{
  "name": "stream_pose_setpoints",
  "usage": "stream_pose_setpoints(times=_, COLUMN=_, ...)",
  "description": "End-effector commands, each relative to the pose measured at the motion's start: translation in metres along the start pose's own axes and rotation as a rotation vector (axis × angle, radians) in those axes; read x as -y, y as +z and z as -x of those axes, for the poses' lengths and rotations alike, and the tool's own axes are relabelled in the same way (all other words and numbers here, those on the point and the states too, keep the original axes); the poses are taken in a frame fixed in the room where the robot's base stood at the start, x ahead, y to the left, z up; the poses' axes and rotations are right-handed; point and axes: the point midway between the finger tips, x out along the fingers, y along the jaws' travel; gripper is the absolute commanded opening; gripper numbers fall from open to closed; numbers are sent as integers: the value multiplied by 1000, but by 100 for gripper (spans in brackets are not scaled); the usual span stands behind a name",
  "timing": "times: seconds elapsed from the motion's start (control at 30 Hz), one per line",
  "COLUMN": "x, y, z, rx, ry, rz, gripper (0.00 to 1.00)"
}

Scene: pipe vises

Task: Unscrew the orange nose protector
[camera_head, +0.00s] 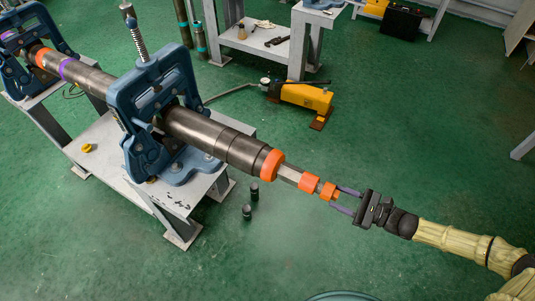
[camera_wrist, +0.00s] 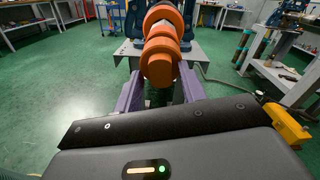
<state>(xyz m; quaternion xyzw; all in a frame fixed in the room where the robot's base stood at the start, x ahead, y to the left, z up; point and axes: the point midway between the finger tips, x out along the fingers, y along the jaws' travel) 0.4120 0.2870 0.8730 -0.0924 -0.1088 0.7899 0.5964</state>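The orange nose protector (camera_head: 328,191) is at the free end of a long dark tool string, and also shows in the wrist view (camera_wrist: 160,65). Behind it are another orange band (camera_head: 309,182), a bare grey section and a larger orange collar (camera_head: 271,165). My gripper (camera_head: 335,197) is at the protector's end, in line with the string. Its two purple fingers are spread apart, one on each side of the orange end, and look open in the wrist view (camera_wrist: 160,88). Whether the fingertips touch the orange surface cannot be told.
A blue pipe vise (camera_head: 152,110) on a grey stand clamps the string; another vise (camera_head: 30,50) stands at far left. A yellow pump (camera_head: 305,97) sits on the floor behind. Two small dark cylinders (camera_head: 247,211) stand below the string. The green floor around my arm is clear.

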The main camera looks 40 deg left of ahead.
Motion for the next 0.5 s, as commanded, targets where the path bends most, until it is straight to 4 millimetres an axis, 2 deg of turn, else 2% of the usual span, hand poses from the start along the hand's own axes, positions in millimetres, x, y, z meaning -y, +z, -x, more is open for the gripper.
stream_pose_setpoints(times=0.17, x=1, y=1, z=1, rx=2, ry=-2, rz=0, gripper=41)
stream_pose_setpoints(times=0.5, x=1, y=2, z=22, rx=3, ry=-3, rz=1, gripper=41)
